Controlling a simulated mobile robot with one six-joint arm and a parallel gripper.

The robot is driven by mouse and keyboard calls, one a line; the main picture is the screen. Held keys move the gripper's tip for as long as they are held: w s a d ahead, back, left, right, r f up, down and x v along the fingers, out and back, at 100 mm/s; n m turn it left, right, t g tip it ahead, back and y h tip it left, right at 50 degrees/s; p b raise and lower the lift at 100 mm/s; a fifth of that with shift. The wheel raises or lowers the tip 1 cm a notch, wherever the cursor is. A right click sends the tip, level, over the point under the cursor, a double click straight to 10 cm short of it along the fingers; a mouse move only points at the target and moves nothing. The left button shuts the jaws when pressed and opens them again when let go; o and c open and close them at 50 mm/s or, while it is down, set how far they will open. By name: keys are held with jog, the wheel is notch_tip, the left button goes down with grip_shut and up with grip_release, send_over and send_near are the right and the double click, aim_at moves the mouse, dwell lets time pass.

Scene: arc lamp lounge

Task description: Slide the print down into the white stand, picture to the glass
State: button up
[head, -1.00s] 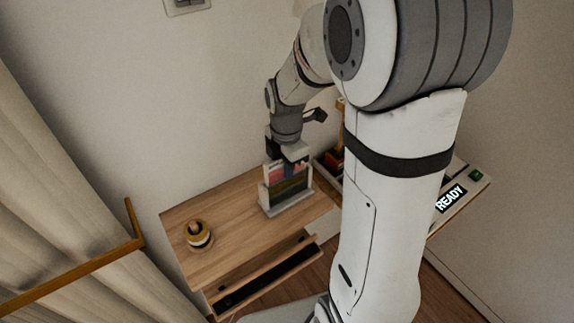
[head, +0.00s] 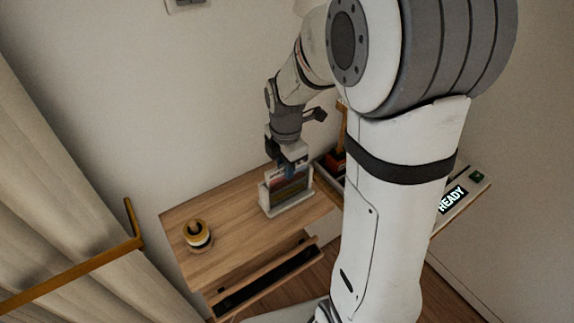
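The white stand (head: 289,207) is upright on the wooden table, right of its middle. The print (head: 287,181), with dark and coloured bands, stands upright within the stand's frame, its top edge up at my gripper. The picture side faces my camera. My gripper (head: 289,158) is directly above the stand, fingers pointing down at the print's top edge. The fingertips are small and partly hidden, so I cannot see whether they pinch the print. I cannot tell whether the print's lower edge touches the stand's bottom.
A yellow, white and dark round jar (head: 197,235) stands on the left of the wooden table (head: 232,215). A tray with a red and black item (head: 333,160) is right of the stand. A READY display (head: 452,199) sits farther right.

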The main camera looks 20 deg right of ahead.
jog(key=shift+s+f+g, duration=0.3)
jog(key=shift+s+f, duration=0.3)
jog(key=shift+f, duration=0.25)
jog(key=r, duration=0.8)
jog(key=shift+w+d+r, duration=0.1)
jog(key=shift+w, duration=0.25)
jog(key=shift+r, duration=0.35)
jog(key=shift+s+r+m, duration=0.25)
jog(key=shift+r+m, duration=0.05)
jog(key=shift+m, duration=0.1)
jog(key=s+r+m+t, duration=0.3)
jog(key=s+m, duration=1.1)
jog(key=m, duration=0.6)
jog(key=shift+d+m+t, duration=0.2)
jog(key=shift+m+t, duration=0.1)
jog(key=shift+m, duration=0.1)
